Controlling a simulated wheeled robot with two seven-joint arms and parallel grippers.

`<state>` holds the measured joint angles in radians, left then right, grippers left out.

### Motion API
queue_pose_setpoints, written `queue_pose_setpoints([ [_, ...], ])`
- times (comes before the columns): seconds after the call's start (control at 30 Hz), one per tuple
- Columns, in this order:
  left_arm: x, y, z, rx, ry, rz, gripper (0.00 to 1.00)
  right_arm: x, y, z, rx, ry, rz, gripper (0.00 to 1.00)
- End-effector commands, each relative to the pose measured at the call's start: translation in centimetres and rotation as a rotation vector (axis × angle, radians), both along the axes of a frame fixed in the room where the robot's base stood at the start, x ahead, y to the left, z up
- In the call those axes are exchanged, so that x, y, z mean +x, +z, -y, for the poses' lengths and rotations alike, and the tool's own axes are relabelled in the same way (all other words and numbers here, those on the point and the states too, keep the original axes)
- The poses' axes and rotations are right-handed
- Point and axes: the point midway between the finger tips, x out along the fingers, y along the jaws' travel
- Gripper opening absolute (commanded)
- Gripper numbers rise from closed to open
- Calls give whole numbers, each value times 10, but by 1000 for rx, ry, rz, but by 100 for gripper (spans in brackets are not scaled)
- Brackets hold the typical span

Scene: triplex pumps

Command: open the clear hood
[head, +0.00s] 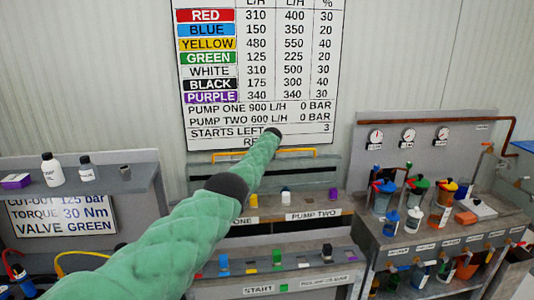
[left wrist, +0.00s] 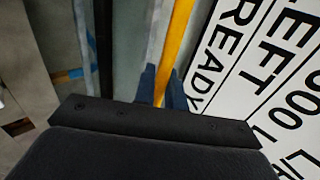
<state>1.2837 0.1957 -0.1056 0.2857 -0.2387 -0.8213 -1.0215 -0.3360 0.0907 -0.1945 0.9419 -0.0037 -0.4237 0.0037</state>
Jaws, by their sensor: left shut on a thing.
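The clear hood (head: 310,174) is a see-through panel behind the pump bench, below the big sign. Its yellow handle bar (head: 298,151) runs along the top edge, just under the sign; the bar also shows in the left wrist view (left wrist: 177,35). My left gripper (left wrist: 161,85) is shut on the yellow handle, with its two dark blue fingers on either side of the bar. In the head view my green left arm hides the gripper and part of the hood. How far the hood is raised is hard to tell. My right gripper is not in view.
The sign (head: 262,75) is close behind the handle. A bench with coloured blocks and switches (head: 280,262) lies below the hood. A right-hand bench (head: 385,235) holds gauges and several coloured pots. A left shelf (head: 110,178) carries bottles.

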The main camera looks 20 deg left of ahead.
Motion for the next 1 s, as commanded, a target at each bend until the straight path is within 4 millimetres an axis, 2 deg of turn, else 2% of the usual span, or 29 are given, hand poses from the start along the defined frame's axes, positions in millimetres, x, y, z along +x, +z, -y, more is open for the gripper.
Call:
queue_pose_setpoints([
  [0.27,0,0,0,1,1,0,0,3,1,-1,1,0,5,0],
  [0.3,0,0,0,1,1,0,14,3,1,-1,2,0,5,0],
  [0.4,0,0,0,0,0,0,30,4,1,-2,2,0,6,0],
  [0.83,-1,3,1,1,0,2,30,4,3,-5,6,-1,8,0],
  [1.0,-5,8,4,2,1,1,30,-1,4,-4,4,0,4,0],
])
